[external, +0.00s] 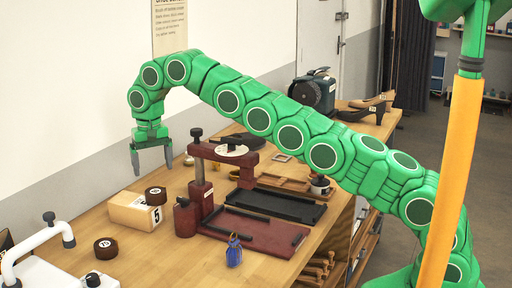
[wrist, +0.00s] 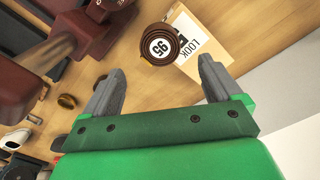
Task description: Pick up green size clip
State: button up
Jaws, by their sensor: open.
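I cannot make out a green size clip in either view. My gripper (external: 152,170) is open and empty, pointing down above the back of the table, behind the box and left of the dark red press. In the wrist view my gripper (wrist: 160,66) shows two grey fingers spread apart with nothing between them. Just beyond the fingertips are a dark brown roll labelled 95 (wrist: 160,46) and a pale box with printing (wrist: 196,38).
Another roll (external: 106,248) lies in front. The wall is close behind.

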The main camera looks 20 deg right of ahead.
jog(key=shift+c, duration=0.2)
